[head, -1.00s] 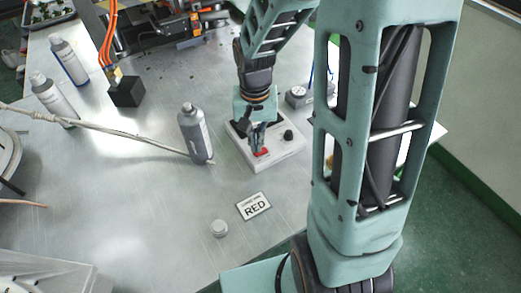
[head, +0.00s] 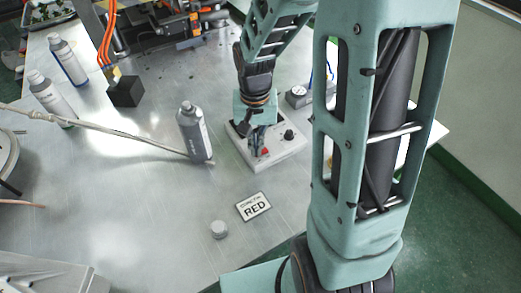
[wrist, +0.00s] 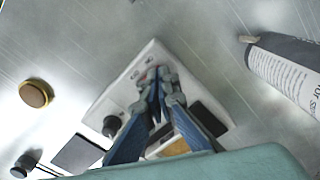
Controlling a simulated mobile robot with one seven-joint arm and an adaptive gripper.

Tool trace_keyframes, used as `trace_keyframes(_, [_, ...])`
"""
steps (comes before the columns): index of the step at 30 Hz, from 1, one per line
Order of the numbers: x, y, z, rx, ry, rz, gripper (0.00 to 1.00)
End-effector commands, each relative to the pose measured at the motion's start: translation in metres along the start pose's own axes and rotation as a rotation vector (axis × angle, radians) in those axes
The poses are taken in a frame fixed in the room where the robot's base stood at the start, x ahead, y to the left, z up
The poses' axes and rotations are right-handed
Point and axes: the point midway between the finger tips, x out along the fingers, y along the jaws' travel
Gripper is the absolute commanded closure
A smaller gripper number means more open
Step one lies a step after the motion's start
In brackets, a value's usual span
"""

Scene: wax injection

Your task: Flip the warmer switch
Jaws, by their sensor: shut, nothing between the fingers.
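The warmer is a white box (head: 262,163) on the metal table, with a black knob (head: 289,134) on its top. Its red switch (head: 265,152) shows as a small red patch beside my fingertips. My gripper (head: 257,151) is shut and empty, pointing down over the box at the switch. In the wrist view the fingertips (wrist: 155,78) meet over the white box (wrist: 122,93), with only a trace of red by them. The fingers hide most of the switch, and I cannot tell whether they touch it.
A grey bottle (head: 194,132) stands just left of the warmer. A card reading RED (head: 254,206) and a small round cap (head: 219,229) lie nearer. A hose (head: 110,131) crosses the left side. A small gauge box (head: 298,95) sits behind. The front table is mostly clear.

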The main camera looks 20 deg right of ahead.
Motion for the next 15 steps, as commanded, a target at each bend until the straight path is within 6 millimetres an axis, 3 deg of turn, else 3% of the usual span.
trace_keyframes(8, [0.0053, 0.0001, 0.0002, 0.000, -0.001, 0.000, 1.00])
trace_keyframes(15, [-0.0028, 0.0000, 0.0003, 0.000, -0.001, 0.000, 1.00])
